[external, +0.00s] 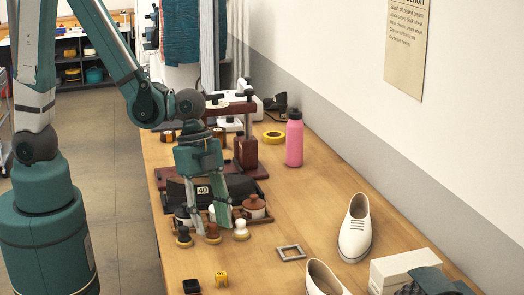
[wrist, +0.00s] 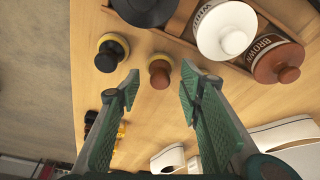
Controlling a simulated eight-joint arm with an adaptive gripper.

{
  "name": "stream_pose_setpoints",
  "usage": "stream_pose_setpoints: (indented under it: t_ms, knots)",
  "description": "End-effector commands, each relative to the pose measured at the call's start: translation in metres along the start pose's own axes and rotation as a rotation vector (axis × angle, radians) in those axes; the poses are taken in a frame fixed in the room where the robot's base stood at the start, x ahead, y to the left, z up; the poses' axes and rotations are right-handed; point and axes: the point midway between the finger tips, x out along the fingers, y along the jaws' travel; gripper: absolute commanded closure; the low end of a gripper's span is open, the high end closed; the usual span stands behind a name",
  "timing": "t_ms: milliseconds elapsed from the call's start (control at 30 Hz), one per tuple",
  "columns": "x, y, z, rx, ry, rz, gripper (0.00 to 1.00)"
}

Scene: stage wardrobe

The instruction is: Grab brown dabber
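The brown dabber (external: 213,234) stands on the table in a row with a black dabber (external: 183,238) on its left and a white dabber (external: 240,230) on its right. In the wrist view the brown dabber (wrist: 160,73) shows its round brown knob and yellow pad between and just beyond my fingertips. My gripper (wrist: 160,82) is open and empty, with one finger on each side of the brown dabber's line. In the external view my gripper (external: 207,218) hangs over the row and partly covers it. The black dabber (wrist: 111,54) lies left of my left fingertip.
A wooden tray holds jars behind the dabbers, among them a white jar (wrist: 225,30) and a brown jar (wrist: 276,64). A grey square frame (external: 291,253), white shoes (external: 355,230) and a pink bottle (external: 294,140) stand to the right. A yellow tag block (external: 221,279) is in front.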

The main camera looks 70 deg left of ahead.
Motion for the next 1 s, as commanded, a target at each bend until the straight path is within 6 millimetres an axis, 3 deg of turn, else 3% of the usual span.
stream_pose_setpoints:
  t_ms: [267,867,1000]
  knots:
    - [0.015,0.000,0.000,0.000,0.000,0.000,0.63]
    - [0.016,0.000,0.000,0.000,0.000,0.000,0.63]
    - [0.016,0.000,0.000,0.000,0.000,0.000,0.78]
